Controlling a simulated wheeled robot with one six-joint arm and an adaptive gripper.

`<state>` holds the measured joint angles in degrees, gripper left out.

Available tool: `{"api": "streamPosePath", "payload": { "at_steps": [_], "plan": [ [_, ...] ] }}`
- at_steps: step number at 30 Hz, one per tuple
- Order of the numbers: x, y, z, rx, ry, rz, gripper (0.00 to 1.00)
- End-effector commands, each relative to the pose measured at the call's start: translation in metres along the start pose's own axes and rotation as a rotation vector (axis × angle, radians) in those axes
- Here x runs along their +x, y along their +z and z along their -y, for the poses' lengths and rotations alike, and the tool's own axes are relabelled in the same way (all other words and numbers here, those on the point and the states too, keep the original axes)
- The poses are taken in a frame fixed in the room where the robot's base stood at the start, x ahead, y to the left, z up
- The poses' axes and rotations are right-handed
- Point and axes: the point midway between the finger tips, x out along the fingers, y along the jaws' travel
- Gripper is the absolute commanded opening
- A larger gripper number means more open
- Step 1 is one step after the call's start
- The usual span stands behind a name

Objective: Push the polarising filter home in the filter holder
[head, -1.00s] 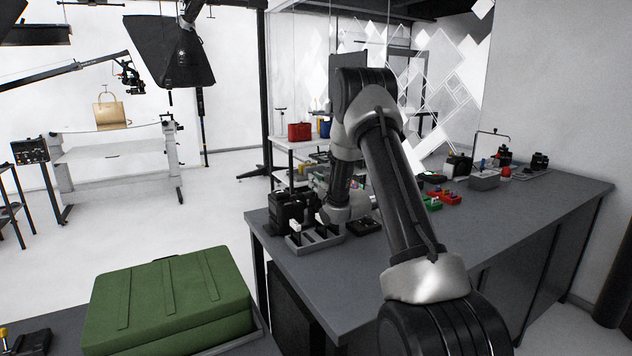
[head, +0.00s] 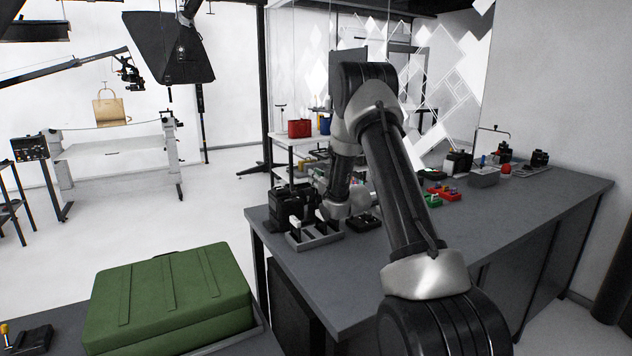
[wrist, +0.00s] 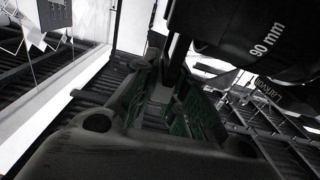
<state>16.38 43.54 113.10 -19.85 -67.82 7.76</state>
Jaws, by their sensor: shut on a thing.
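In the wrist view my gripper (wrist: 166,88) has its two green-padded fingers closed on a thin dark piece (wrist: 178,60), which I take to be the polarising filter. Most of it is hidden between the pads. I cannot make out the filter holder's slot or how deep the filter sits.
A grey slotted tray (head: 318,240) with white-tipped pieces stands just in front on the grey bench (head: 430,255). Small red and green trays (head: 443,194) lie to the right. A green case (head: 165,300) is at the lower left. The bench's front right is clear.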

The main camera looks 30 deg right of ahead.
Motion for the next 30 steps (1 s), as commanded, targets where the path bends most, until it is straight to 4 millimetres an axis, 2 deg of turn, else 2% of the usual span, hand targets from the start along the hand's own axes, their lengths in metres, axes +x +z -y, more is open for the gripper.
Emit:
{"api": "streamPosePath", "payload": {
  "at_steps": [21,30],
  "plan": [
    [0.000,-0.033,0.000,0.000,0.000,-0.002,0.00],
    [0.000,-0.036,0.000,0.000,0.000,-0.001,0.00]
  ]
}}
